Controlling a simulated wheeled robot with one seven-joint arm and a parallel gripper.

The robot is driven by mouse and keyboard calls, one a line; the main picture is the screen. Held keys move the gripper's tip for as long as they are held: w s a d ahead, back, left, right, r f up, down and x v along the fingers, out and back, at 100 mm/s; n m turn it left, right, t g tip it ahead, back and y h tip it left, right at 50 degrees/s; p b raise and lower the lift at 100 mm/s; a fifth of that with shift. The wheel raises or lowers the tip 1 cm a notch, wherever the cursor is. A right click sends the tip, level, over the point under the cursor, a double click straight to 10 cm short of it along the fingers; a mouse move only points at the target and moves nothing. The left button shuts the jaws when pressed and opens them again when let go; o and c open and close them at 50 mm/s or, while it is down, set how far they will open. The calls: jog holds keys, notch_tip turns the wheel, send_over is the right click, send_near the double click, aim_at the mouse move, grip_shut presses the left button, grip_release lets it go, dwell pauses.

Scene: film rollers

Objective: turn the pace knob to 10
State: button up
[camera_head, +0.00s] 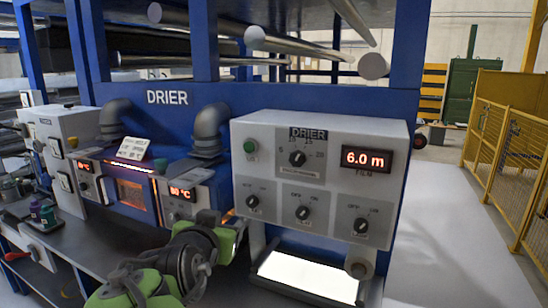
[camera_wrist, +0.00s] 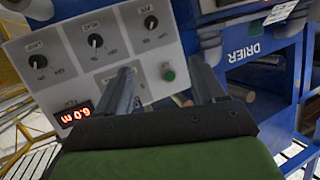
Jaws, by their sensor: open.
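The pace knob is most likely the dark dial knob (camera_head: 298,158) at the top of the grey drier panel (camera_head: 285,182), with a printed scale around it. Its pointer is too small to read surely. My gripper (camera_head: 228,222) is at the panel's lower left in the head view, apart from that knob. In the wrist view, which shows the panel upside down, my gripper (camera_wrist: 160,70) is open and empty. Its left finger covers the area of the upper dial, so the knob is hidden there.
A red display (camera_head: 366,159) reads 6.0 m right of the dial. Three lower knobs, left (camera_head: 252,201), middle (camera_head: 302,212) and right (camera_head: 360,225), sit below it. A bright lit plate (camera_head: 308,276) lies under the panel. A grey duct pipe (camera_head: 208,130) stands left of the panel.

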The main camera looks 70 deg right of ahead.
aim_at(296, 159)
jog(key=s+d+r+m+g+h, duration=0.4)
jog(key=s+d+r+m+g, duration=0.15)
jog(key=s+d+r, duration=0.2)
jog(key=shift+n, duration=0.25)
jog(key=d+p, duration=0.1)
jog(key=d, duration=0.4)
jog(key=d+p, duration=0.1)
jog(key=d, duration=0.4)
jog(key=s+d+f+p, duration=0.1)
jog(key=d, duration=0.4)
jog(key=shift+d+p, duration=0.25)
jog(key=shift+p, duration=0.1)
jog(key=shift+a, duration=0.1)
jog(key=shift+c, duration=0.4)
jog(key=c, duration=1)
